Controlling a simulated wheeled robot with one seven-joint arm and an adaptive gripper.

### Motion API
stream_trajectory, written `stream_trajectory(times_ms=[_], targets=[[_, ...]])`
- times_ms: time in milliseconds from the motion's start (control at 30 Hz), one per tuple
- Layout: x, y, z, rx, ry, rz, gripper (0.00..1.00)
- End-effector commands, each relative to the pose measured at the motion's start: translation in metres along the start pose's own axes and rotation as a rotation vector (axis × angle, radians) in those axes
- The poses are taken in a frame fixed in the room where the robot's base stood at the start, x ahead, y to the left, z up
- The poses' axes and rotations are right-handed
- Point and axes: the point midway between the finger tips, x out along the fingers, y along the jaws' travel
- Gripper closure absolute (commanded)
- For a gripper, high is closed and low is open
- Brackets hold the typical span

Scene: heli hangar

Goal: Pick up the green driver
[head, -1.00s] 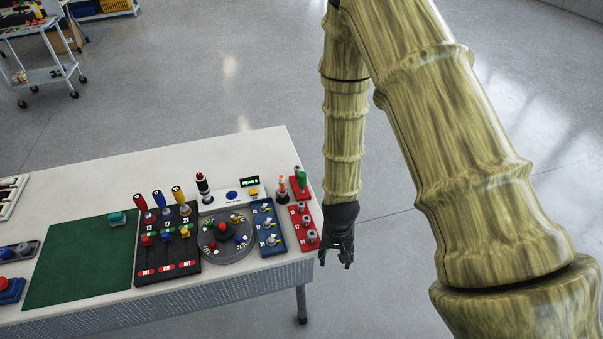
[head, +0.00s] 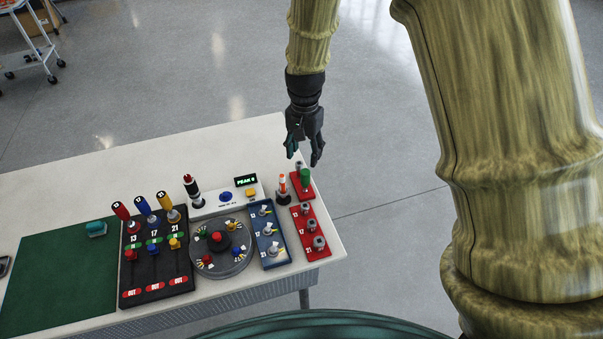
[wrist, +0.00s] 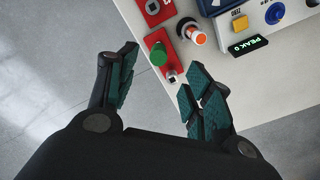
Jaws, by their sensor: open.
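The green driver (head: 304,178) stands upright in a small red holder (head: 296,191) near the table's far right corner. In the wrist view the green driver (wrist: 158,54) shows its round green end, with the red holder (wrist: 155,38) around its base. My gripper (head: 303,152) is open and empty, its fingers pointing down just beyond the driver in the head view. In the wrist view my gripper (wrist: 163,78) has its fingers spread, with the driver ahead of the gap between them. I cannot tell the exact height between them.
An orange-and-white tool (head: 283,188) stands close beside the driver. A red block with several grey knobs (head: 318,242), a blue block (head: 270,252) and a round dial (head: 205,262) are nearer the front. Beyond the table (head: 225,141) is open floor.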

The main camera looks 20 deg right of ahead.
Motion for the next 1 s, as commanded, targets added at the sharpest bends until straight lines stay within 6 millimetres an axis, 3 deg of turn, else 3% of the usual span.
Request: stream_trajectory(times_ms=[167, 533, 1000], targets=[[-0.002, -0.001, -0.002, 0.019, -0.005, 0.0, 0.49], [0.039, 0.001, -0.004, 0.021, -0.004, -0.001, 0.49], [0.063, 0.003, -0.003, 0.019, -0.005, 0.0, 0.49]])
